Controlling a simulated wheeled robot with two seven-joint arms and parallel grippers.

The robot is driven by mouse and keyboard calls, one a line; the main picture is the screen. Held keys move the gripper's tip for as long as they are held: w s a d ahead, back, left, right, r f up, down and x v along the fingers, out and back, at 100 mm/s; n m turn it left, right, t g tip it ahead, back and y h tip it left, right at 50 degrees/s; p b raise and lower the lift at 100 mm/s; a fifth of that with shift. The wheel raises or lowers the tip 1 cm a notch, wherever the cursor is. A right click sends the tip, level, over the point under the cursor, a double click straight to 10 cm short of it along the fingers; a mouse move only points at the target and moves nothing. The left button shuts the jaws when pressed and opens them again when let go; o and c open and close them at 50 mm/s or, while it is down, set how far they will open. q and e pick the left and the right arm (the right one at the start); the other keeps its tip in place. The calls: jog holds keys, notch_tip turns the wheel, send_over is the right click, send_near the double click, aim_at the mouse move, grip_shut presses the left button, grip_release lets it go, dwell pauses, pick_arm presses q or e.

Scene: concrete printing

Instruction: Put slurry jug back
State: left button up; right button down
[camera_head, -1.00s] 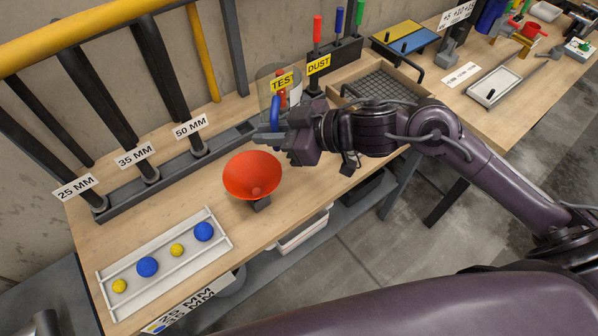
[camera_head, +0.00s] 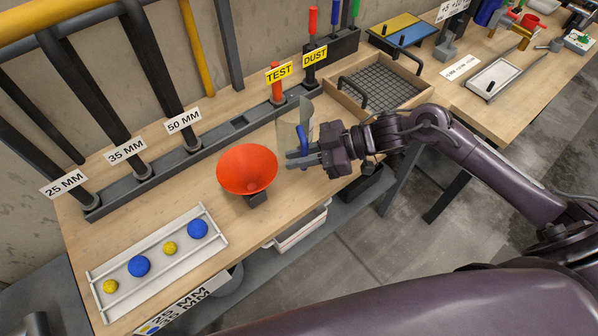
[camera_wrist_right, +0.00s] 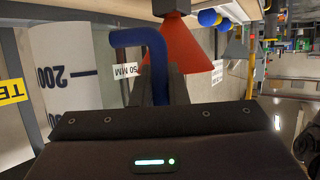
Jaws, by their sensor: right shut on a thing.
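The slurry jug (camera_head: 289,128) is a clear upright cylinder with a blue handle (camera_head: 302,141). My right gripper (camera_head: 300,160) is shut on the handle, on the jug's front right side. In the right wrist view the jug wall (camera_wrist_right: 62,75) shows a 200 mark, and the blue handle (camera_wrist_right: 155,65) runs between the fingers. The jug is over the wooden bench, right of the orange funnel (camera_head: 247,168). I cannot tell whether its base touches the bench. My left gripper is not in view.
The TEST tool (camera_head: 277,88) and DUST tool (camera_head: 310,75) stand in a dark rail behind the jug. A mesh tray (camera_head: 350,97) lies to the right. A white rack (camera_head: 190,262) with balls lies front left. Bare bench (camera_head: 265,140) shows between funnel and jug.

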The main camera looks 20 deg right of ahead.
notch_tip(320, 180, down, 7)
jog(key=shift+r, duration=0.15)
dwell(0.4)
jog(key=c, duration=1.4)
grip_release()
jog(key=shift+c, duration=0.2)
